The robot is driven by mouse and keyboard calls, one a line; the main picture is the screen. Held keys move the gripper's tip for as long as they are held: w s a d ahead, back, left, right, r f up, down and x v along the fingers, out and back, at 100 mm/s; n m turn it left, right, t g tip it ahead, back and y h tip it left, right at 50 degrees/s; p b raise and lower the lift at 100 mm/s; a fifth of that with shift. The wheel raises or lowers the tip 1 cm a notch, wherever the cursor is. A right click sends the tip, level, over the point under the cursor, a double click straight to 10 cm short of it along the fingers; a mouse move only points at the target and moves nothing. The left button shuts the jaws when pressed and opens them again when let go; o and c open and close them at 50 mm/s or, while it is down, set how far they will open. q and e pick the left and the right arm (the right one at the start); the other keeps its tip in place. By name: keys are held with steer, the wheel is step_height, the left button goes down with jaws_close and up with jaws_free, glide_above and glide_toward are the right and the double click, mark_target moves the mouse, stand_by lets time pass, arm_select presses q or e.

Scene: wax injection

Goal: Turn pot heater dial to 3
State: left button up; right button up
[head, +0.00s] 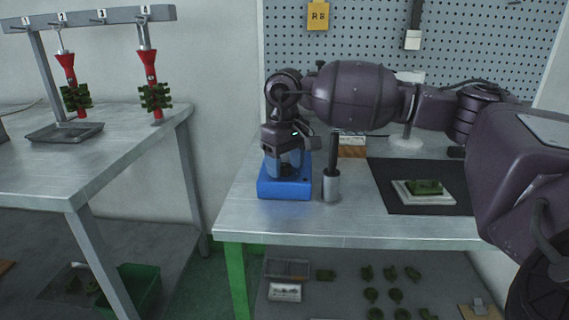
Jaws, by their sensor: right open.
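The pot heater (284,190) is a blue box near the front left of the right-hand metal table. My right gripper (284,168) points down right over it, with its fingers spread at the heater's top. The fingers and wrist cover much of the heater's top. I cannot make out the dial or its setting, nor whether the fingers touch anything there. My left gripper is not in view.
A metal cup (331,186) with a dark-handled tool stands just right of the heater. A black mat (395,203) holds a white block with a green piece. A left table (130,140) carries a rack with red-and-green hanging trees. Green pieces lie on a lower shelf.

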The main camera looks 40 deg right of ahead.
steer(key=c, duration=0.9)
steer(key=shift+c, duration=0.2)
